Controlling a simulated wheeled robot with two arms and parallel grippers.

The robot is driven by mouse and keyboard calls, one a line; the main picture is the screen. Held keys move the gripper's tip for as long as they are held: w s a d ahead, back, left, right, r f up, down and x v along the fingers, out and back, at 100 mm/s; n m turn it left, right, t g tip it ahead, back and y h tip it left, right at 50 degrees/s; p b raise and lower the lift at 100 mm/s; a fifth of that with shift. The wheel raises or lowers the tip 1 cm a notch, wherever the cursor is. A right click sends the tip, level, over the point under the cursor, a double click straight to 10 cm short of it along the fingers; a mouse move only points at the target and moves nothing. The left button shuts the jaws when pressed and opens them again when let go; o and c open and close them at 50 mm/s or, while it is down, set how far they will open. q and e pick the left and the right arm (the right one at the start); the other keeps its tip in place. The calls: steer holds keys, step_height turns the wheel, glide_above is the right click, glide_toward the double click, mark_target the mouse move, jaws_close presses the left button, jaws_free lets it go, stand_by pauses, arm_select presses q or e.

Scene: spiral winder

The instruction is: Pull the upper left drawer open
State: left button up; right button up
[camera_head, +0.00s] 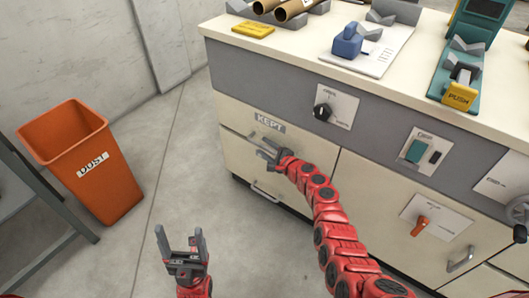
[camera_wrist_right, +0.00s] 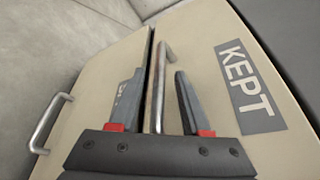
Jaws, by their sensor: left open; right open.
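The upper left drawer (camera_head: 235,117) is a cream front with a grey KEPT label (camera_head: 269,123); it looks closed, flush with the cabinet. My right gripper (camera_head: 266,148) is at this drawer front, open. In the right wrist view its two fingers (camera_wrist_right: 158,85) stand on either side of the drawer's metal bar handle (camera_wrist_right: 160,85), with gaps visible on both sides. The KEPT label (camera_wrist_right: 244,85) lies right of the fingers there. My left gripper (camera_head: 180,238) is open and empty, above the floor left of the cabinet.
The lower left drawer has its own handle (camera_head: 265,193), which also shows in the wrist view (camera_wrist_right: 50,122). An orange DUST bin (camera_head: 90,165) stands to the left beside a grey frame (camera_head: 35,200). A black knob (camera_head: 322,112) sits on the grey panel above. Floor between bin and cabinet is clear.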

steer(key=shift+w+a+f, duration=0.1)
steer(key=shift+w+a, duration=0.15)
steer(key=shift+c, duration=0.2)
jaws_close()
stand_by(1.2)
